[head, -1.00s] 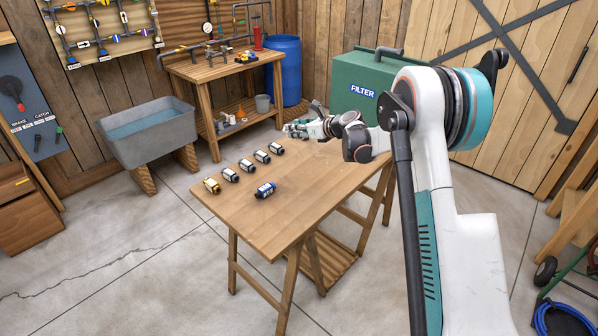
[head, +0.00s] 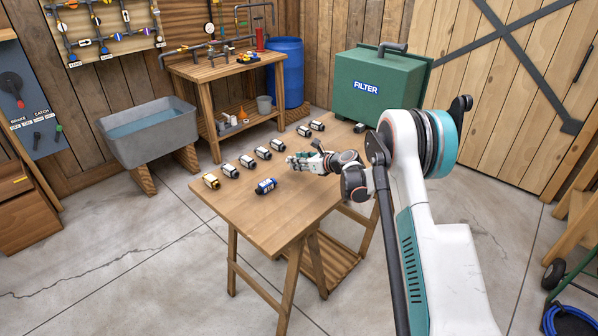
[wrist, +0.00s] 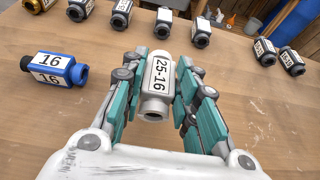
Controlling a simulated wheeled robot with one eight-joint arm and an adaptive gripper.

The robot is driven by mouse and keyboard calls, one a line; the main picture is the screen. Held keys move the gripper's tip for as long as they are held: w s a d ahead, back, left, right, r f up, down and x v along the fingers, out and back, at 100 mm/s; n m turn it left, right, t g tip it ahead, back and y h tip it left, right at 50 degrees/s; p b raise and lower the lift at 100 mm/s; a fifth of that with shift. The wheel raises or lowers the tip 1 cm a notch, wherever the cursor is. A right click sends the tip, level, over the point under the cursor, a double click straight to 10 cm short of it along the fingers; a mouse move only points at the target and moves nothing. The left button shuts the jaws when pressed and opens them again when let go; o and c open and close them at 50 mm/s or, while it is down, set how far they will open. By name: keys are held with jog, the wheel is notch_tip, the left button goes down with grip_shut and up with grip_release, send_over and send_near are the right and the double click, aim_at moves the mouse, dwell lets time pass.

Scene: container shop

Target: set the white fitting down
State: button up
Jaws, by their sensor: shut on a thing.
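The white fitting (wrist: 157,78), labelled 25-16, sits between the teal fingers of my gripper (wrist: 163,82) in the wrist view. The fingers are shut on its sides, and its open round end faces the camera. In the head view my gripper (head: 302,160) is over the middle of the wooden table (head: 275,215), to the right of the blue fitting. Whether the white fitting touches the tabletop or hangs just above it, I cannot tell.
A blue fitting (head: 266,186) labelled 16 lies left of my gripper. A gold fitting (head: 211,181) and several dark-ended fittings (head: 247,161) form a row along the table's left edge. The green filter box (head: 375,85) stands behind. The front of the table is clear.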

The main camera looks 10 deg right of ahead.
jog(key=shift+f+b, duration=0.5)
jog(key=shift+f, duration=1.3)
jog(key=shift+f, duration=0.15)
jog(key=o, duration=1.1)
jog(key=shift+c, duration=0.2)
